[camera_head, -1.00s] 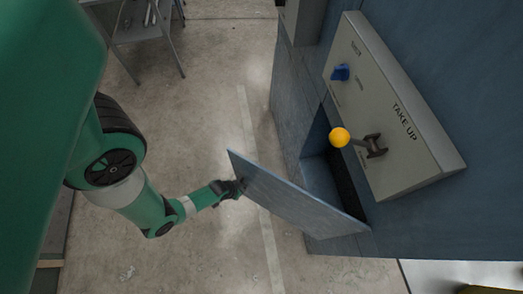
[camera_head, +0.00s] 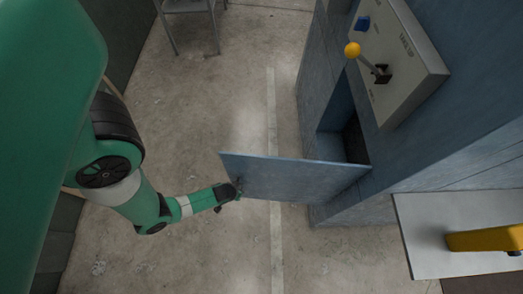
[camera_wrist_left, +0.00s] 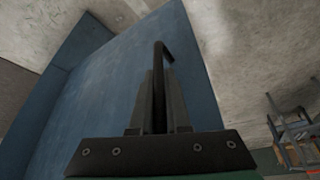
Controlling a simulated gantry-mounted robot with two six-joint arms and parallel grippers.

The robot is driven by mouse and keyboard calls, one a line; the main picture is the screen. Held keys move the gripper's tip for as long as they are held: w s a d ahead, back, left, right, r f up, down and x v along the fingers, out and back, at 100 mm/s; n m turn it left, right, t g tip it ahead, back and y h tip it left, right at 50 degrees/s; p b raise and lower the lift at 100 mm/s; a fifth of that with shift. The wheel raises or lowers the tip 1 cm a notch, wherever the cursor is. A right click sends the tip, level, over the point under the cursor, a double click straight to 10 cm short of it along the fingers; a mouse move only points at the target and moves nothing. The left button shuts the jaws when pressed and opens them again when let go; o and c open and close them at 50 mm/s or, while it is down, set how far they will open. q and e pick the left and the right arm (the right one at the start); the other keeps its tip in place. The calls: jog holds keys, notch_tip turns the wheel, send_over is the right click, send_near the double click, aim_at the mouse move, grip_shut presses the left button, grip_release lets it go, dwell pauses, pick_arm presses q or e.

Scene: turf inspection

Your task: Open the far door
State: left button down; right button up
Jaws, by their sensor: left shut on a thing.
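The blue door (camera_head: 290,180) is swung wide open from the blue cabinet (camera_head: 440,165), with its hinge side at the cabinet's front. A dark opening (camera_head: 345,125) shows behind it. My left gripper (camera_head: 236,190) is at the door's free edge. In the left wrist view my left gripper (camera_wrist_left: 158,105) is shut on a thin dark bent handle (camera_wrist_left: 160,55) that stands out from the blue door (camera_wrist_left: 100,85). The right gripper is not in view.
A white shelf (camera_head: 420,235) carries a yellow object (camera_head: 485,239). A metal table (camera_head: 188,8) stands at the back. The concrete floor (camera_head: 200,110) is clear.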

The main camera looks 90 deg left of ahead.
pick_arm(q)
jog(key=shift+s+d, duration=0.1)
jog(key=c, duration=0.9)
grip_release()
jog(key=shift+s, duration=0.1)
jog(key=shift+r, duration=0.25)
jog(key=p+v, duration=0.4)
jog(key=v, duration=0.7)
jog(key=shift+r+p, duration=0.1)
jog(key=shift+p, duration=0.2)
